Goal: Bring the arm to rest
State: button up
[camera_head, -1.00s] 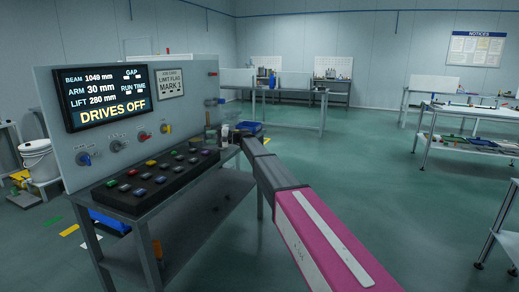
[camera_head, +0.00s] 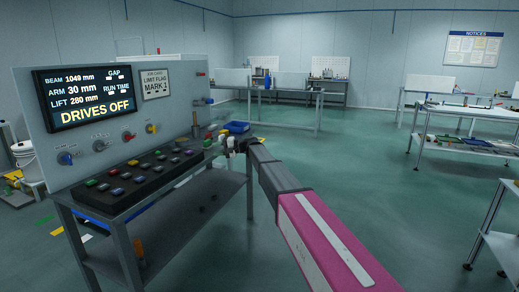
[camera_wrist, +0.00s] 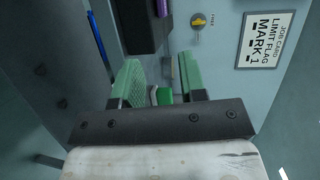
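My arm (camera_head: 318,233) reaches forward from the lower right, with a magenta section nearest me and grey links beyond. My gripper (camera_head: 230,148) is small at its far end, by the right end of the control panel (camera_head: 180,115). In the wrist view, its two green fingers (camera_wrist: 163,82) stand apart with a gap between them. A small green thing (camera_wrist: 164,97) shows in that gap; I cannot tell whether it is touched. The panel's screen (camera_head: 95,97) reads "DRIVES OFF", arm 30 mm, lift 280 mm.
A black button box (camera_head: 135,178) lies on the panel's bench. A card (camera_head: 155,84) reads "LIMIT FLAG MARK 1". A white bucket (camera_head: 28,160) stands left. Open floor (camera_head: 390,200) lies to the right.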

jog(key=s+d+f+h, duration=0.8)
jog(key=s+d+f, duration=1.1)
jog(key=d+f, duration=0.15)
jog(key=s+d+f+h, duration=0.4)
jog(key=s+d, duration=0.6)
jog(key=s+d+f+h, duration=0.4)
jog(key=s+d+f, duration=0.1)
jog(key=s+d, duration=0.4)
jog(key=shift+s+d+g, duration=0.3)
jog(key=shift+s+d, duration=0.1)
jog(key=shift+s, duration=0.75)
jog(key=shift+a+f, duration=0.1)
jog(key=shift+a, duration=0.05)
